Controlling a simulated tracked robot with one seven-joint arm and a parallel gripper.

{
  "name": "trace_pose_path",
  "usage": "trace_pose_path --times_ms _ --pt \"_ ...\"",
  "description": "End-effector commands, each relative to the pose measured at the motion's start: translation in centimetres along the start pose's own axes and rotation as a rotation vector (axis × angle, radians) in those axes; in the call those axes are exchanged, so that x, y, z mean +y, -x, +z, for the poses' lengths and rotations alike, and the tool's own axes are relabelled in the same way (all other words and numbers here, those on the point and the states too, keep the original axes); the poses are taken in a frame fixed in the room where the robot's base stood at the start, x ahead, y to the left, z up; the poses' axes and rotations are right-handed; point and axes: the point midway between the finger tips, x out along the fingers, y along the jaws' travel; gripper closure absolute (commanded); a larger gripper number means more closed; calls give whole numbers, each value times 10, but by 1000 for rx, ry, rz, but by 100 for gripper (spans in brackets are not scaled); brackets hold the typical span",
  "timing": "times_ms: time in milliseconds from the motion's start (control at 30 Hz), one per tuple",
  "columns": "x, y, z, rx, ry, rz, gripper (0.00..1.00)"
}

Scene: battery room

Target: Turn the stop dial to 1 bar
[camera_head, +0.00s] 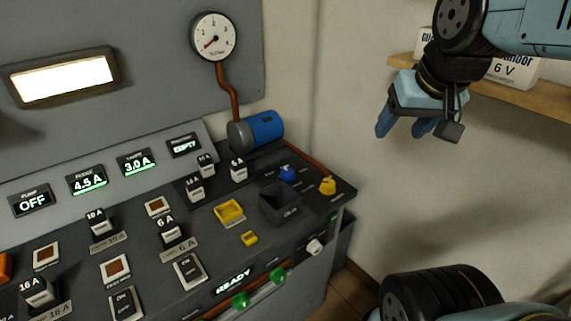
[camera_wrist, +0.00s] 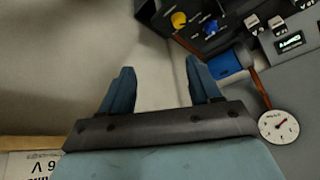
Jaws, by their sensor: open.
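A blue knob (camera_head: 287,173) and a yellow knob (camera_head: 327,186) sit at the panel's right end. A pale knob (camera_head: 315,247) is on its front face. I cannot read which one is the stop dial. A round white gauge (camera_head: 214,37) with a red needle hangs on the back wall. My gripper (camera_head: 402,132) is open and empty, high to the right of the panel and apart from it. In the wrist view my open fingers (camera_wrist: 160,76) point towards the wall, with the yellow knob (camera_wrist: 179,20), blue knob (camera_wrist: 211,28) and gauge (camera_wrist: 279,130) beyond.
A blue cylinder (camera_head: 262,129) with a copper pipe (camera_head: 232,92) stands behind the knobs. A dark bin (camera_head: 281,205) is left of the yellow knob. Green handles (camera_head: 259,287) line the front. A wooden shelf (camera_head: 475,88) with white boxes is behind my arm.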

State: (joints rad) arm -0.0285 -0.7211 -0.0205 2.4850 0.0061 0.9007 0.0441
Motion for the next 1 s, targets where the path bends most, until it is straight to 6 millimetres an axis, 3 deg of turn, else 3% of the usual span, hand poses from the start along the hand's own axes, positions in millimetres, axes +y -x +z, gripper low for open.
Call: trace_pose_path --times_ms 167,467,700,1000 --pt "-4 -18 -27 -75 -141 -62 31" --pt "-36 -69 -79 -248 -463 -94 31" --pt "-71 -121 -110 -364 -706 -25 31" --pt "-126 -190 -133 -423 -986 142 31"
